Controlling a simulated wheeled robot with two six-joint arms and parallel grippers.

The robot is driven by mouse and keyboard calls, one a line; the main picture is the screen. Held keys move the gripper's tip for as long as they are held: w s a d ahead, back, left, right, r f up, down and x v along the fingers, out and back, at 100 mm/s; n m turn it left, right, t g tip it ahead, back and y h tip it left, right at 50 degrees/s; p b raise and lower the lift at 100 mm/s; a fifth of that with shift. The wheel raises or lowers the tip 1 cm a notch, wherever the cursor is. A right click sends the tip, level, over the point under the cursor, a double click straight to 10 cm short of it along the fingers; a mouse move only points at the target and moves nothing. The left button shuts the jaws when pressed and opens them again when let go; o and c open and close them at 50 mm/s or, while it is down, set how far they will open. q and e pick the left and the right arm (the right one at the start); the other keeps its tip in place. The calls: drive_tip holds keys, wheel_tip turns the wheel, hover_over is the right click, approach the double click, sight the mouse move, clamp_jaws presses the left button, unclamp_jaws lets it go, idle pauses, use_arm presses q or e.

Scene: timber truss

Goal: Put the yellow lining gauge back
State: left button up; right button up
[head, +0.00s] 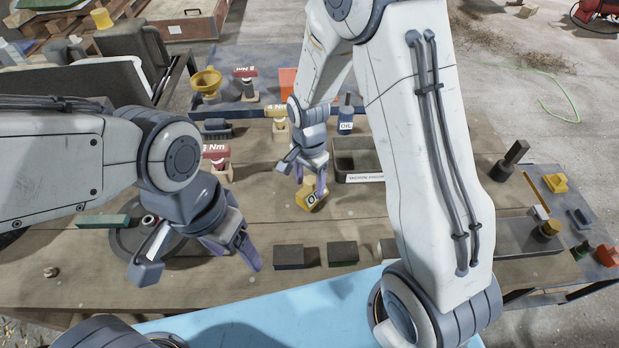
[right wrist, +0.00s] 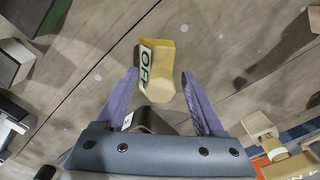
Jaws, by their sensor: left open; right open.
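A small yellow block (head: 309,197) with a rounded knob and a white label with dark letters lies on the wooden table; I take it for the yellow lining gauge. In the right wrist view the yellow block (right wrist: 160,58) lies between and just beyond the finger tips, its knob towards the palm. My right gripper (head: 309,178) is open above it, fingers on either side and not closed on it. In the head view the gripper partly hides the block. My left gripper (head: 200,258) is open and empty over the table's left part.
A grey open bin (head: 357,155) with a label stands right of the block. Dark blocks (head: 289,257) lie near the front edge. Red torque-marked tools (head: 217,157) and a blue oil bottle (head: 346,118) stand behind. A tray at right holds another yellow piece (head: 556,183).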

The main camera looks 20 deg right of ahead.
wheel_tip(320, 180, up, 12)
drive_tip(key=s+a+r+n, duration=0.1)
drive_tip(key=s+a+n, duration=0.1)
drive_tip(key=s+n, duration=0.4)
drive_tip(key=s+a+r+n, duration=0.2)
drive_tip(key=s+a+n, duration=0.1)
drive_tip(key=s+n, duration=0.3)
drive_tip(key=s+a+r+n+y, duration=0.1)
drive_tip(key=s+a+n, duration=0.1)
drive_tip(key=s+n, duration=0.4)
drive_tip(key=s, duration=0.3)
drive_tip(key=shift+s+a+r+n, duration=0.2)
drive_tip(key=shift+a+r+n, duration=0.05)
drive_tip(key=shift+r+n, duration=0.05)
